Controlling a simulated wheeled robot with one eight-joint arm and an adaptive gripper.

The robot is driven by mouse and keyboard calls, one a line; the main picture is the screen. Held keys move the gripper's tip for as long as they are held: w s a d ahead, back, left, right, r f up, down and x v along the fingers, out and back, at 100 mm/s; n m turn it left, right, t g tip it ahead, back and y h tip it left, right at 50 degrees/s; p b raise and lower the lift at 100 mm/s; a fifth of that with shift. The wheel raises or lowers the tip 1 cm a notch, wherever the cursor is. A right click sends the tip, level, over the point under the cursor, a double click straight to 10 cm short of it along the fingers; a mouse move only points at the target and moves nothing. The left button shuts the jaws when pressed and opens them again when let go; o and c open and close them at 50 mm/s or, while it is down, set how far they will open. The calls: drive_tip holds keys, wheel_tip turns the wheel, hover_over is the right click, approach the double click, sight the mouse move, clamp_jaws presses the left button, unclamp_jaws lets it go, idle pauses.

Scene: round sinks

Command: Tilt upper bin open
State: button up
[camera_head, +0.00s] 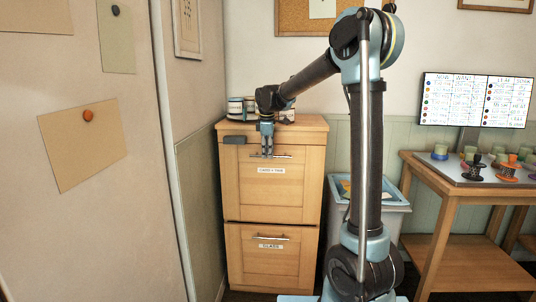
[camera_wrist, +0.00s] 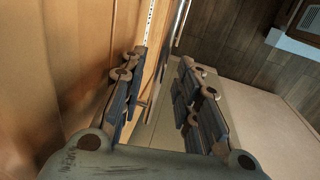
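The upper bin (camera_head: 258,190) is the wooden front at the top of the cabinet, with a horizontal metal handle (camera_head: 284,156) and a white label below it. It looks shut, flush with the cabinet. My gripper (camera_head: 267,155) points down at the handle, at its left-middle part. In the wrist view my gripper (camera_wrist: 160,95) has its two fingers spread with a clear gap, close beside the wooden front (camera_wrist: 60,60). A thin bar shows near the left finger; whether the fingers touch the handle I cannot tell.
The lower bin (camera_head: 270,262) with its own handle is below and looks shut. A pale blue waste bin (camera_head: 396,218) stands right of the cabinet, then a wooden table (camera_head: 440,192). A wall is close on the left.

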drive_tip(key=shift+f, duration=0.15)
clamp_jaws()
drive_tip(key=shift+s, duration=0.1)
